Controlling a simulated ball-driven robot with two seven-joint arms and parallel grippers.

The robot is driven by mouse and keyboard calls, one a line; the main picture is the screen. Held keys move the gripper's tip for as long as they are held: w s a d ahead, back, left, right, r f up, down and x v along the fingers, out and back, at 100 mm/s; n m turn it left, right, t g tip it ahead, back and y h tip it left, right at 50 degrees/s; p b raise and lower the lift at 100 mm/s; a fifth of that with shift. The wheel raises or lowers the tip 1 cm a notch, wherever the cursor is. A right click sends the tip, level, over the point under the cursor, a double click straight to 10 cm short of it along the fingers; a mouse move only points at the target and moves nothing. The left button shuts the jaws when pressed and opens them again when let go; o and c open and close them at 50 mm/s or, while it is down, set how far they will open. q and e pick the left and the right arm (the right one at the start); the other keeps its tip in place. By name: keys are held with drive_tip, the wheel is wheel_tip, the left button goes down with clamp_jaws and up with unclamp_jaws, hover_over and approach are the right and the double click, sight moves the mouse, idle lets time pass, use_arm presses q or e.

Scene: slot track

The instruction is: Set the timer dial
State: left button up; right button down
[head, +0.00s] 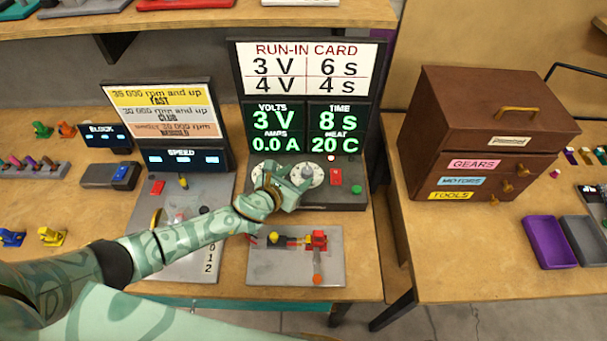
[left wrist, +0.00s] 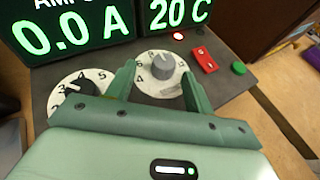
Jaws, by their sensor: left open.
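The timer dial (head: 311,174) is a white numbered disc below the TIME readout, right of the volts dial (head: 259,174). In the left wrist view, the timer dial (left wrist: 142,71) has a grey knob (left wrist: 162,67), and the volts dial (left wrist: 60,89) has a dark knob. My left gripper (head: 297,180) is open over the console. In the left wrist view, its fingers (left wrist: 158,73) show on either side of the grey knob, with gaps. Contact cannot be told. The display (head: 306,128) reads 3 V, 8 s, 0.0 A and 20 C. My right gripper is not in view.
The run-in card (head: 306,68) reads 3 V, 6 s and 4 V, 4 s. A red switch (left wrist: 205,60) and a green button (left wrist: 239,68) sit right of the timer dial. A grey plate (head: 262,269) with a small motor rig lies in front. A brown cabinet (head: 485,125) stands right.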

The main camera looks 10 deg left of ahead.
sight(306, 173)
use_arm(q)
drive_tip(key=x, duration=0.1)
drive_tip(key=b+x, duration=0.1)
drive_tip(key=x, duration=0.1)
drive_tip(key=shift+d, duration=0.4)
drive_tip(key=shift+w+f, duration=0.15)
drive_tip(key=shift+w, duration=0.15)
drive_tip(key=shift+s, duration=0.1)
drive_tip(key=c, duration=1)
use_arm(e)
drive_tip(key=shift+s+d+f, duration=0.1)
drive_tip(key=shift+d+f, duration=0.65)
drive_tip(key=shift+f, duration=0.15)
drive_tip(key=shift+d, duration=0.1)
